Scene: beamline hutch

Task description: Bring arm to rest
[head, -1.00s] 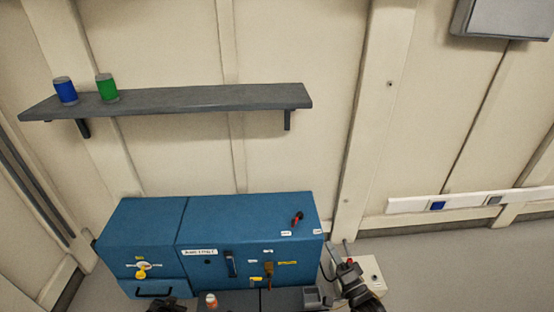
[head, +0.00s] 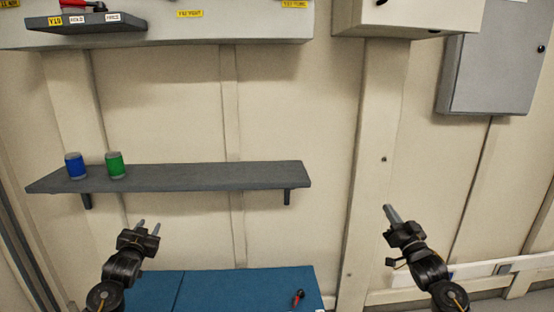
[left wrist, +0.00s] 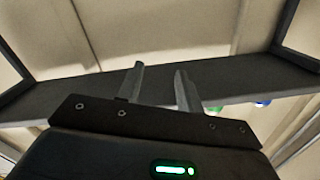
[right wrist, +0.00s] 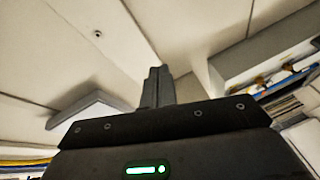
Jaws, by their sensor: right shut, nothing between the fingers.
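My left gripper (head: 148,226) is raised in front of the wall, below the grey shelf (head: 215,178) and above the blue cabinet (head: 235,289). Its two fingers stand apart with nothing between them, as the left wrist view also shows (left wrist: 159,68). My right gripper (head: 388,208) is raised at the right, in front of the bare wall, to the right of the shelf's end. Its fingers are together with nothing held, as in the right wrist view (right wrist: 158,72). Both grippers point upward.
A blue can (head: 75,167) and a green can (head: 115,165) stand on the shelf's left part. A red-handled item (head: 297,298) is on the blue cabinet. A grey wall box (head: 490,75) and a cream box (head: 405,17) hang above right.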

